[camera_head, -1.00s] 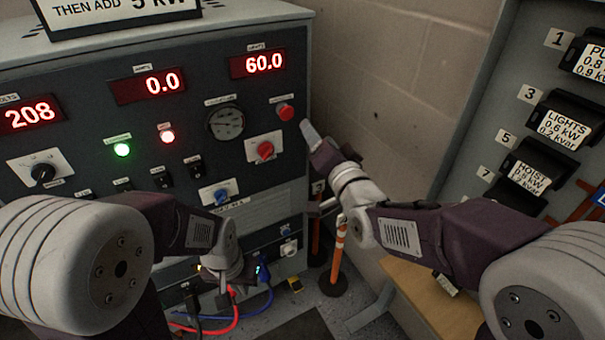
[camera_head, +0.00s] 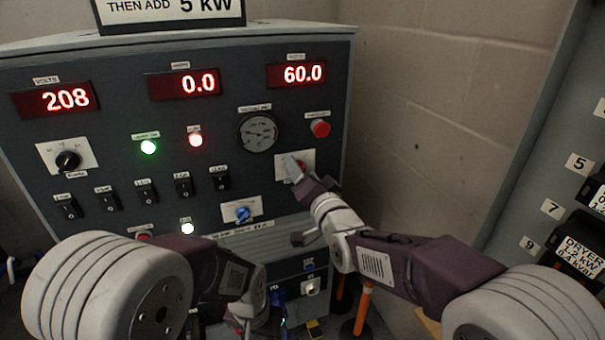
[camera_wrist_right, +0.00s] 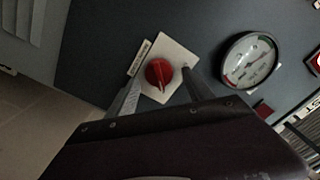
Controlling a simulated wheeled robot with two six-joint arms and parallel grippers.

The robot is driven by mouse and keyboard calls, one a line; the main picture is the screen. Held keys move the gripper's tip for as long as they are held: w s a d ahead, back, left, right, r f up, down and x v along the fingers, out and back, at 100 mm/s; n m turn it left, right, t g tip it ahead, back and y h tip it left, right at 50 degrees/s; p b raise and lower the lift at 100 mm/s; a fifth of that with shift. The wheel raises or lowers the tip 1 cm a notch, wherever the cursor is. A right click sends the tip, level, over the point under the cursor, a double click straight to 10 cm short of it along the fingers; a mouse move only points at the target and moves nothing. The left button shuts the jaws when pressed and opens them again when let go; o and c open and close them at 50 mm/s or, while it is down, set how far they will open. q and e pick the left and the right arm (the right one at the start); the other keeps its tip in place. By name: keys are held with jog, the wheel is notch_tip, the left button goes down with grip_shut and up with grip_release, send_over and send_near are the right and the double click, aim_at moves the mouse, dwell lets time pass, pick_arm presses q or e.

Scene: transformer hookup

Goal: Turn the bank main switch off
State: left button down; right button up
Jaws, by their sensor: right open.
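A red rotary knob on a white plate (camera_head: 308,157) is on the grey panel, below a red push button. It also shows in the right wrist view as a red knob (camera_wrist_right: 159,73) with a ridge across it; its label is too small to read. My right gripper (camera_head: 292,164) is in front of this plate and hides part of the knob. In the wrist view its open fingers (camera_wrist_right: 162,80) reach to either side of the knob; I cannot tell whether they touch it. My left gripper (camera_head: 245,322) hangs low before the panel, its fingertips unclear.
The red push button (camera_head: 320,128) and a round gauge (camera_head: 258,132) are close above the knob. A blue knob (camera_head: 242,213) is lower left. Several black rocker switches (camera_head: 147,191) line the panel. A brick wall (camera_head: 430,110) stands at right.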

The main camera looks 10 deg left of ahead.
jog(key=shift+w+a, duration=0.2)
jog(key=shift+w, duration=0.05)
grip_shut()
jog(key=shift+n, duration=0.3)
jog(key=shift+s+a+n+b, duration=0.1)
jog(key=shift+a+n, duration=0.05)
jog(key=shift+n, duration=2.7)
jog(key=shift+s+a+n+b, duration=0.1)
jog(key=shift+s+n+b, duration=0.05)
jog(key=shift+n, duration=2.75)
jog(key=shift+s+a+n+b, duration=0.1)
jog(key=shift+a+n, duration=0.05)
jog(key=shift+n, duration=2.7)
